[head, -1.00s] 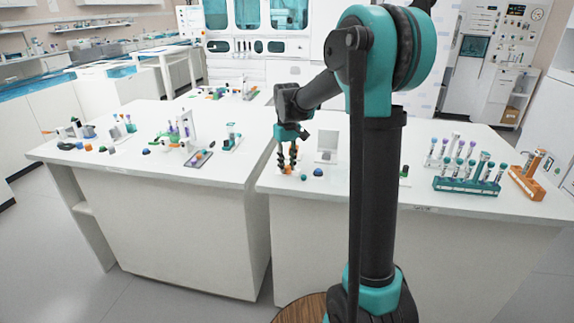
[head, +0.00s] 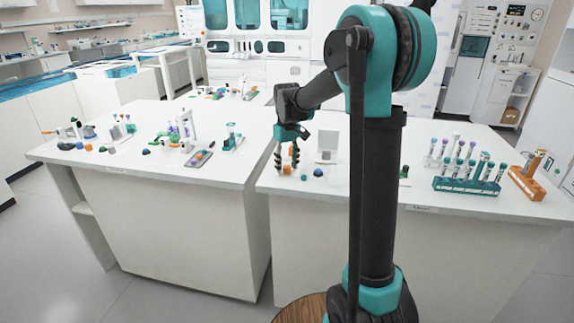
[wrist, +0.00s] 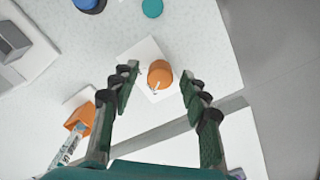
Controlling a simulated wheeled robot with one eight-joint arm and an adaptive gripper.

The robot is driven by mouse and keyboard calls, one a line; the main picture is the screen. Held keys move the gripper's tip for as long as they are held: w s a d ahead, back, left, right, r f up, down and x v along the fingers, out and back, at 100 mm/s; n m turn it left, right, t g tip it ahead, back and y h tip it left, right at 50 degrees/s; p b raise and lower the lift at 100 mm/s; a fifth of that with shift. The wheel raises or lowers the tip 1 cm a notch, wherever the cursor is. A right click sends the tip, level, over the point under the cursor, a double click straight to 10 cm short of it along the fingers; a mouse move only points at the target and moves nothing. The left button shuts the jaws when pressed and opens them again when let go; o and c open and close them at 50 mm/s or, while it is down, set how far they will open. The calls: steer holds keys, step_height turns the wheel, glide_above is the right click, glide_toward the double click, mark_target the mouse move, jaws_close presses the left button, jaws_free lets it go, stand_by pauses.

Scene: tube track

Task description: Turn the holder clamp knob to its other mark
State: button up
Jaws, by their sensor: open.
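The orange clamp knob (wrist: 160,74) sits on a white square plate (wrist: 139,52) in the wrist view, with a small white pointer mark at its lower edge. My gripper (wrist: 157,83) is open, with one finger on each side of the knob and a gap on both sides. In the head view my gripper (head: 287,172) is low over the left front corner of the right table, and the orange knob (head: 287,169) shows between its fingers. An orange holder piece (wrist: 81,118) with a labelled tube (wrist: 66,150) lies left of the left finger.
A blue knob (wrist: 89,4) and a teal disc (wrist: 152,8) are beyond the plate. A grey device (wrist: 10,42) is at the left. The table edge runs close by. Tube racks (head: 468,186) stand at the right of the table (head: 420,202).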

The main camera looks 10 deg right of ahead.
mark_target(287, 167)
steer(key=shift+r, duration=0.1)
step_height(287, 167, up, 12)
stand_by(0.5)
steer(key=shift+s, duration=0.1)
